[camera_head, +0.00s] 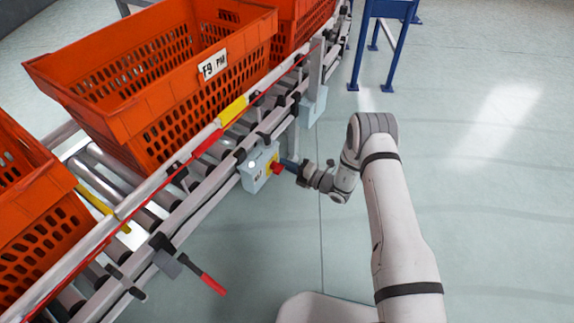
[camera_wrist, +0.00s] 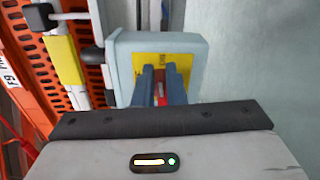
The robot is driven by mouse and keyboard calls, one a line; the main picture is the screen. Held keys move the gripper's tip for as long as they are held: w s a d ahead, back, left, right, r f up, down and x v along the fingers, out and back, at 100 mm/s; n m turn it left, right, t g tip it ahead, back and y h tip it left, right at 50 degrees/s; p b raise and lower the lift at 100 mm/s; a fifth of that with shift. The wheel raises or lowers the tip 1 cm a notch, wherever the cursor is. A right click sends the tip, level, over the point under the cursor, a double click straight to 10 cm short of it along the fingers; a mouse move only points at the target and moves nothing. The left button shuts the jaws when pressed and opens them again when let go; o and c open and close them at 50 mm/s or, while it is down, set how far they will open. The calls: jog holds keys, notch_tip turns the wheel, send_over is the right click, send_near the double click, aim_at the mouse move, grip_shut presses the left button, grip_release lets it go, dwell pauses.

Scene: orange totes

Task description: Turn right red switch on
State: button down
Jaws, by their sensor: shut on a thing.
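The red switch (camera_head: 277,168) sits on a yellow plate on a light blue-grey box (camera_head: 254,170) fixed to the side of the conveyor. In the wrist view the red switch (camera_wrist: 159,87) shows between the two blue fingers of my gripper (camera_wrist: 160,75), in front of the yellow plate (camera_wrist: 185,62). My gripper (camera_head: 287,165) reaches the switch from the right in the head view and is shut on it. The fingers hide part of the switch, and I cannot tell its on or off position.
Orange totes (camera_head: 150,75) stand on the roller conveyor at left; one carries a label. A second grey box (camera_head: 313,107) hangs farther along the rail. A red-handled lever (camera_head: 212,284) sticks out nearer. A blue stand (camera_head: 380,40) is at the back. The floor at right is clear.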

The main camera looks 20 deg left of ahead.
jog(key=shift+f+m, duration=0.15)
jog(key=shift+m, duration=0.45)
jog(key=c, duration=1.5)
grip_release()
jog(key=p+v, duration=0.2)
jog(key=v, duration=0.5)
jog(key=shift+s+d, duration=0.15)
jog(key=shift+d, duration=0.2)
